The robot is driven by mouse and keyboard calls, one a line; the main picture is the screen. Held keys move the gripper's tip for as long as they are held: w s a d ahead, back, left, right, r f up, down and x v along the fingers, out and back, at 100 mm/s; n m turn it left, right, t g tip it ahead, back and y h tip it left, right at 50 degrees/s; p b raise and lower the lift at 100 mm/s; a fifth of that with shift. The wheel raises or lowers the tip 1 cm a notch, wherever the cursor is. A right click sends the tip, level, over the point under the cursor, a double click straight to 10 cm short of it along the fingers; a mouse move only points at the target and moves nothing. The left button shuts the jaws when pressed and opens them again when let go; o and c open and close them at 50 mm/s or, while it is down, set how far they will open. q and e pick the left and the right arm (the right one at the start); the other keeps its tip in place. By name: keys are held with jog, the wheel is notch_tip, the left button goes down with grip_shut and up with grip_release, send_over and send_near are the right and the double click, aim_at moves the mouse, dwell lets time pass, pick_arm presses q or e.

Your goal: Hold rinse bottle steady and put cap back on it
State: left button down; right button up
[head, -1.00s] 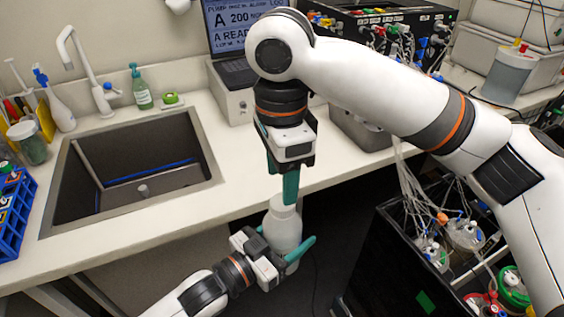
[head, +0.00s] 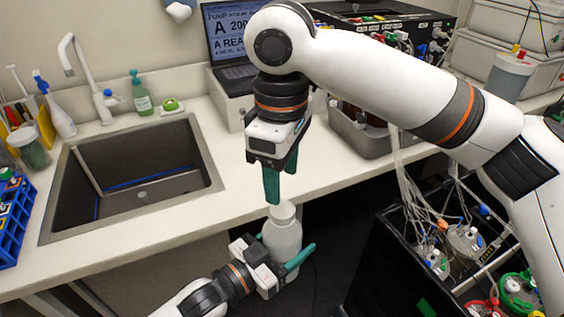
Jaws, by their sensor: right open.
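The white rinse bottle (head: 283,241) stands upright in the air in front of the counter edge. My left gripper (head: 281,248) comes from below and is shut around its body, one teal finger on each side. A white round top, which looks like the cap (head: 284,210), sits at the bottle's neck; I cannot tell how firmly it is seated. My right gripper (head: 272,198) points down, open, just above and left of the bottle's top. Nothing shows between its fingers, which partly overlap in this view.
The sink (head: 130,180) and counter (head: 235,185) lie behind the bottle. A laptop (head: 235,45) and grey bin (head: 365,135) stand at the back. A black cart (head: 375,265) with tubed vessels is at the right. Dark floor shows below.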

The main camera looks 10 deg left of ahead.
aim_at(282, 209)
jog(key=n, duration=0.5)
jog(key=shift+r, duration=0.2)
jog(key=n, duration=0.7)
jog(key=shift+r, duration=0.2)
jog(key=n, duration=0.4)
jog(key=shift+r+n, duration=0.15)
jog(key=shift+n, duration=0.15)
jog(key=n, duration=0.6)
jog(key=shift+r, duration=0.2)
jog(key=shift+f, duration=0.15)
jog(key=shift+f, duration=3.9)
jog(key=shift+c, duration=0.5)
